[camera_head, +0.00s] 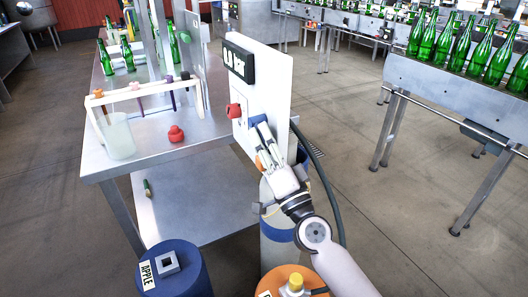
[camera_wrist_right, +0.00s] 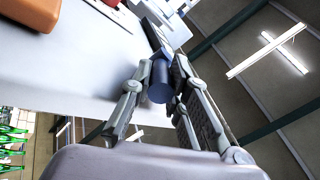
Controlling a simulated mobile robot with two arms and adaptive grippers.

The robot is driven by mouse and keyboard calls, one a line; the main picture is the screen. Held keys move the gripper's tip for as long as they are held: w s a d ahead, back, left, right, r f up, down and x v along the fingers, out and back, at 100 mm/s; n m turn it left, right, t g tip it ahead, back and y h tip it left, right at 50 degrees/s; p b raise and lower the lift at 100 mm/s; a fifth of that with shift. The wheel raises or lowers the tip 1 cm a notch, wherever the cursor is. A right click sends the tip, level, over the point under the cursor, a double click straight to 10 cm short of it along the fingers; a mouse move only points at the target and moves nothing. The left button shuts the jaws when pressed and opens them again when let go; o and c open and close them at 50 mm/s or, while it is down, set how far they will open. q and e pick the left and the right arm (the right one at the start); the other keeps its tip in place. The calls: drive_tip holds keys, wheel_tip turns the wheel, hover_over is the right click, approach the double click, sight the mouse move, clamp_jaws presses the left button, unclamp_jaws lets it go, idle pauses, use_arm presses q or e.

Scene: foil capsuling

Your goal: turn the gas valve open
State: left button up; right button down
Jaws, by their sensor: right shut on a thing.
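A white upright panel (camera_head: 270,85) stands at the right end of the steel bench. It carries a blue knob (camera_head: 257,120) and a red knob (camera_head: 236,110). My right gripper (camera_head: 266,138) reaches up to the panel's face at the blue knob. In the right wrist view, the two fingers of my right gripper (camera_wrist_right: 160,88) are shut on this dark blue cylindrical knob (camera_wrist_right: 159,80). No label naming it as the gas valve is readable. An orange part (camera_head: 260,163) lower on the panel is partly hidden by my gripper. My left gripper is not in view.
The bench (camera_head: 150,150) holds a red knob-like piece (camera_head: 176,133), a beaker (camera_head: 118,138) and a white rack. Blue (camera_head: 178,262) and orange (camera_head: 270,283) cylinders stand below, near my right arm. A dark hose (camera_head: 322,185) hangs behind the panel. A bottle conveyor (camera_head: 440,85) runs at right.

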drive_tip(key=shift+r, duration=0.15)
drive_tip(key=c, duration=1.8)
unclamp_jaws()
drive_tip(key=shift+s+d+f, duration=0.15)
drive_tip(key=shift+s+f, duration=0.1)
drive_tip(key=shift+f, duration=0.1)
drive_tip(key=v, duration=1.1)
drive_tip(key=shift+s, duration=0.2)
